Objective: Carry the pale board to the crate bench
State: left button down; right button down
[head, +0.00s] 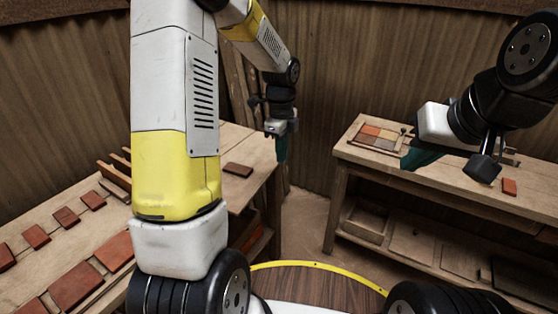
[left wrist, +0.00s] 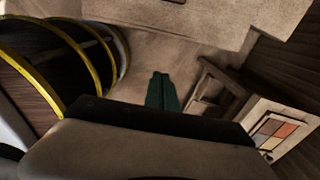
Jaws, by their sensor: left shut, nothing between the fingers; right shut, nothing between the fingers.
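A flat board with several coloured tiles (head: 372,150) lies on the right bench (head: 450,170); it also shows at the right of the left wrist view (left wrist: 270,135). I cannot tell whether it is the pale board, and no other plain pale board shows clearly. My left gripper (head: 281,150) hangs with green fingers shut and empty, above the gap between the benches, apart from the board. Its fingers also show in the left wrist view (left wrist: 162,92). My right gripper (head: 418,158) is shut and empty at the right bench, just right of the tiled board, partly hidden by its own wrist.
The left bench (head: 240,145) carries several reddish tiles and a dark tile (head: 238,170). A small orange tile (head: 509,187) lies on the right bench. An open wooden box (head: 365,222) stands on its lower shelf. Floor (head: 303,225) is clear between the benches.

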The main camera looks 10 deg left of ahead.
pick_arm(q)
jog(key=w+a+f+m, duration=0.1)
jog(key=w+a+f, duration=0.1)
jog(key=f, duration=0.9)
jog(key=shift+w+a+f, duration=0.2)
jog(key=shift+a+f, duration=0.05)
jog(key=shift+a, duration=0.65)
jog(key=w+a, duration=0.1)
jog(key=a, duration=0.3)
jog(key=w+a, duration=0.2)
jog(key=a, duration=0.3)
jog(key=w+a, duration=0.1)
jog(key=a, duration=0.3)
jog(key=shift+w+a, duration=0.25)
jog(key=shift+w, duration=0.15)
